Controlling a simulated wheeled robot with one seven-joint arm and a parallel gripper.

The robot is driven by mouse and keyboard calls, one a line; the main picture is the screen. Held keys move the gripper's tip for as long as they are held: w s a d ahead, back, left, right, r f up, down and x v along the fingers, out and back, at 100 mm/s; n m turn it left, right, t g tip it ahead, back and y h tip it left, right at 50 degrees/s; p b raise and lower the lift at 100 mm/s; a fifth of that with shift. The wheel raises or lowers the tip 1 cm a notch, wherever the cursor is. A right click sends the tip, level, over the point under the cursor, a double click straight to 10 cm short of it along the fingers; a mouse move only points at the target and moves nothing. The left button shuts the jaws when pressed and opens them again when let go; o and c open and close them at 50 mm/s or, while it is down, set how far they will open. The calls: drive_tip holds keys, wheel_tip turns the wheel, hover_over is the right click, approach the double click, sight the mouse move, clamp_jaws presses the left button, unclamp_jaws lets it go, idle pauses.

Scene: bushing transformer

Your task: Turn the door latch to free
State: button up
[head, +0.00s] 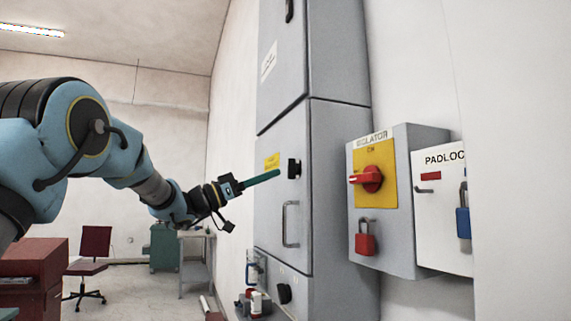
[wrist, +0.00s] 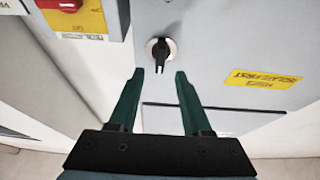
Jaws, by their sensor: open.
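The door latch (head: 294,168) is a small black handle on the tall grey cabinet's door, above a long pull handle. In the wrist view the latch (wrist: 160,50) is a black tab on a round silver base. The tab points down in that picture, toward my gripper. My gripper (wrist: 158,73) is open and empty, its two green fingers spread to either side of the tab's line, with the tips short of the latch. In the head view my gripper (head: 278,172) reaches in from the left, just left of the latch. I see no contact.
A yellow label (head: 271,161) is beside the latch. The pull handle (head: 290,224) stands out below. To the right are an isolator box (head: 400,235) with a red switch (head: 366,179) and a padlock panel (head: 440,240). Padlocks hang there. A chair (head: 96,241) is far behind.

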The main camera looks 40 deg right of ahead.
sight(288, 168)
drive_tip(key=p+x, duration=0.2)
drive_tip(key=x, duration=0.4)
drive_tip(key=shift+w, duration=0.1)
drive_tip(key=shift+a, duration=0.1)
clamp_jaws()
